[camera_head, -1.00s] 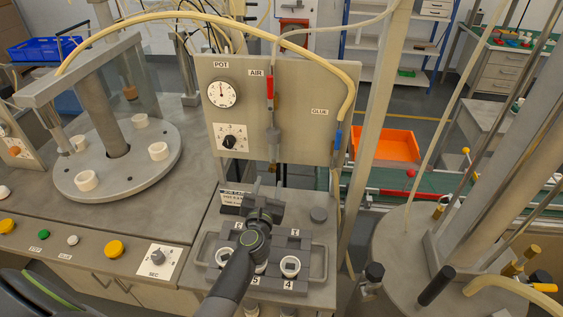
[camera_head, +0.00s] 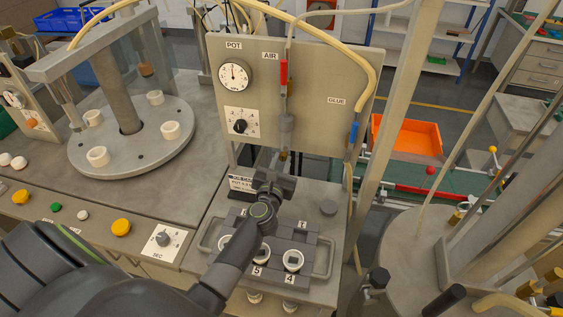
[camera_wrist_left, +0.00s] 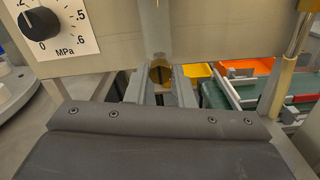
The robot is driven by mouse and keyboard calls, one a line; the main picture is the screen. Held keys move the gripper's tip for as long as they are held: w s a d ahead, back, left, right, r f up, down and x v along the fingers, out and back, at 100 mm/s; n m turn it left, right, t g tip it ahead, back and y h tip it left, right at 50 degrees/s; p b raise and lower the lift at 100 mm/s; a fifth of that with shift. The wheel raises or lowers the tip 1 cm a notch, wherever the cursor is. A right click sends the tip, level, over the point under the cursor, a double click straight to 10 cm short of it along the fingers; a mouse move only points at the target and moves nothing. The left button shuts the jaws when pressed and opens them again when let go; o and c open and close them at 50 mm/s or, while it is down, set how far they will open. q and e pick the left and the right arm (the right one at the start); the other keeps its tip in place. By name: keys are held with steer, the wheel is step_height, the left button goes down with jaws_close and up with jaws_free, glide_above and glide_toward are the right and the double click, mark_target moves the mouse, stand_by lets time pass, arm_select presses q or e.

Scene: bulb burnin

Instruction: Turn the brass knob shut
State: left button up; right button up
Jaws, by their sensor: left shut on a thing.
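The brass knob (camera_wrist_left: 160,71) sits between the two grey fingers of my left gripper (camera_wrist_left: 159,86) in the left wrist view, with a dark slot-like mark on its face. My left gripper is shut on it. In the head view the left gripper (camera_head: 280,166) reaches up to the lower end of the grey fitting under the red-marked air line. Only a small brass bit of the knob (camera_head: 284,155) shows there; the gripper hides the rest. My right gripper is out of view.
The upright panel (camera_head: 320,75) with the pot gauge (camera_head: 233,75) and a black dial (camera_head: 240,126) stands just behind the gripper. A block with numbered sockets (camera_head: 304,241) lies below my forearm. An orange bin (camera_head: 406,137) is beyond the panel.

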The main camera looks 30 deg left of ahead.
arm_select(q)
jaws_close()
steer(key=shift+r+m, duration=0.1)
steer(key=shift+m, duration=0.2)
steer(key=shift+m+p, duration=0.3)
steer(key=m+p, duration=0.1)
steer(key=m, duration=0.3)
steer(key=shift+p, duration=0.4)
steer(key=m+p, duration=0.1)
steer(key=m, duration=0.2)
steer(key=shift+m, duration=0.3)
steer(key=m+p, duration=0.2)
steer(key=m, duration=0.3)
steer(key=shift+p, duration=0.4)
steer(key=shift+m+p, duration=0.7)
steer(key=shift+m, duration=1.3)
